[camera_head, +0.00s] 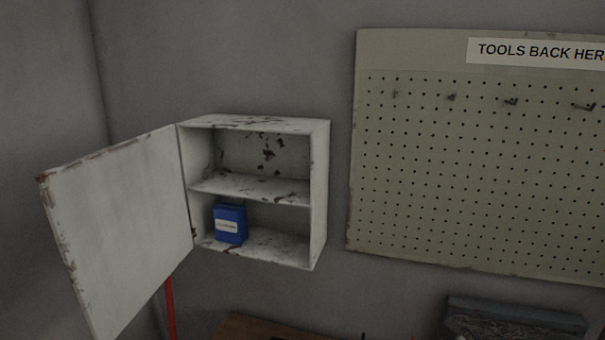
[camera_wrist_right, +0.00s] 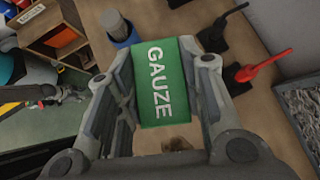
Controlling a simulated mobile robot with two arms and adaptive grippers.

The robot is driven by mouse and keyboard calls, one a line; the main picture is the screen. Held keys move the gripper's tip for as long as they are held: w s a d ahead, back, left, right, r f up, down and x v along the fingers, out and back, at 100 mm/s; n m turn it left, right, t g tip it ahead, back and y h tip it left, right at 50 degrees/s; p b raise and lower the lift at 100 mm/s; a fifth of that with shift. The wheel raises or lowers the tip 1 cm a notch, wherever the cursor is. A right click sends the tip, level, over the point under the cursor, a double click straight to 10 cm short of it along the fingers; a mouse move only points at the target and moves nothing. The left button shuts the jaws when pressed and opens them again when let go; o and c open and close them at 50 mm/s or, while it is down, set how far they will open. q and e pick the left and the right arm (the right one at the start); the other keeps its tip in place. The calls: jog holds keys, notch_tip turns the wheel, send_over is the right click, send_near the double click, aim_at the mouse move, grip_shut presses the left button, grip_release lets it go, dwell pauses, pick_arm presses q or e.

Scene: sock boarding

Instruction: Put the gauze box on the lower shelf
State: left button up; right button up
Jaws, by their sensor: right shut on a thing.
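The green gauze box (camera_wrist_right: 168,80), with white GAUZE lettering, is between the fingers of my right gripper (camera_wrist_right: 165,88) in the right wrist view. The gripper is shut on it, with a finger along each side. The wall cabinet (camera_head: 320,195) in the head view is white with chipped paint and has its door (camera_head: 120,225) swung open to the left. Its middle board, the upper shelf (camera_head: 250,188), is empty. The lower shelf (camera_head: 272,246) holds a blue box (camera_head: 230,224) at its left, with bare room to the right. Neither gripper shows in the head view.
A pegboard (camera_head: 470,170) with several hooks hangs right of the cabinet. A grey tray (camera_head: 515,322) lies below it. A red-handled tool (camera_wrist_right: 262,66) and a blue cylindrical item (camera_wrist_right: 122,36) stand near the gauze box in the wrist view. A red pole (camera_head: 170,310) stands below the door.

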jog(key=shift+s+d, duration=0.4)
jog(key=shift+s, duration=0.3)
jog(key=shift+d+f, duration=0.1)
jog(key=shift+d, duration=0.05)
dwell(0.4)
jog(key=shift+w, duration=0.1)
dwell(1.0)
dwell(1.0)
